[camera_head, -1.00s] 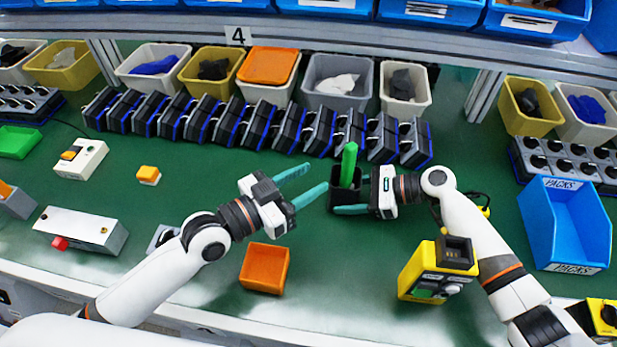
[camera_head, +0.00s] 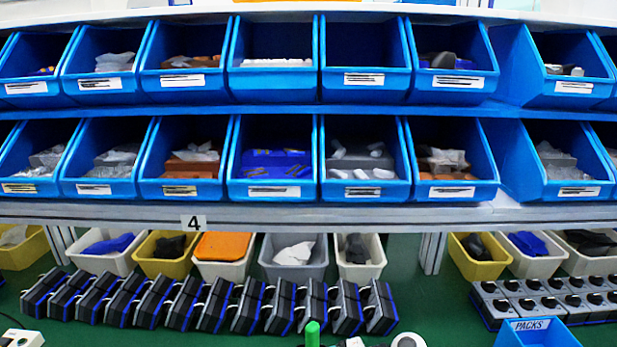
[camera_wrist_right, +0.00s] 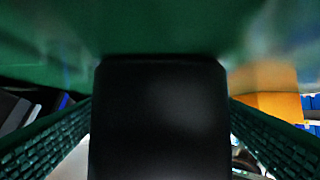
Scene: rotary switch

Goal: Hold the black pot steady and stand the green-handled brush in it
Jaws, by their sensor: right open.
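The tip of the brush's green handle (camera_head: 313,335) pokes up at the bottom edge of the head view; the rest of the brush is below the frame. The black pot (camera_wrist_right: 160,125) fills the middle of the right wrist view, between the ribbed green fingers of my right gripper (camera_wrist_right: 160,105). Those fingers are apart, one on each side of the pot. Whether they touch it I cannot tell. The brush does not show in the wrist view. My left gripper is in neither current view.
A row of black and blue devices (camera_head: 210,303) stands behind the handle. Small bins (camera_head: 290,257) line the back under the shelf. Blue shelf bins (camera_head: 275,165) fill the upper head view. A blue PACKS bin (camera_head: 535,332) is at lower right.

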